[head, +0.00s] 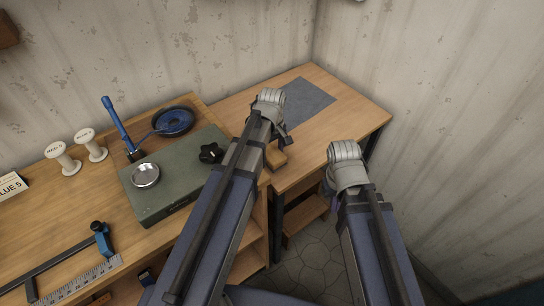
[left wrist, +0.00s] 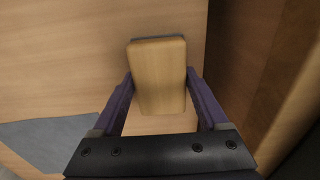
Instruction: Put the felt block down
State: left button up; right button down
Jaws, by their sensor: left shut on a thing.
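The felt block (left wrist: 158,76) is a pale wooden block with a thin dark layer along its far edge in the left wrist view. My left gripper (left wrist: 160,85) is shut on it, one purple finger at each side. In the head view the block (head: 275,157) shows partly beside my left arm, over the near left part of the right-hand bench (head: 345,112). My left arm hides the fingers there. I cannot tell whether the block touches the bench top. My right arm shows at the right of the head view, but its gripper is hidden.
A grey mat (head: 306,101) lies on the bench beyond the block; it also shows in the left wrist view (left wrist: 50,140). A green box (head: 165,205) with a metal dish (head: 145,175), a blue pan (head: 173,121) and white spools (head: 62,158) stand left. Bench top right of the mat is clear.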

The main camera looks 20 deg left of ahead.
aim_at(272, 152)
pick_arm(q)
jog(key=shift+f, duration=0.1)
jog(key=o, duration=1.2)
notch_tip(272, 152, up, 12)
jog(key=r+p, duration=0.1)
jog(key=p, duration=1.1)
jog(key=s+d+m+y, duration=0.1)
jog(key=s+d+m, duration=0.9)
jog(key=s+m, duration=0.4)
jog(key=shift+s+d+f, duration=0.15)
jog(key=shift+d+f, duration=0.1)
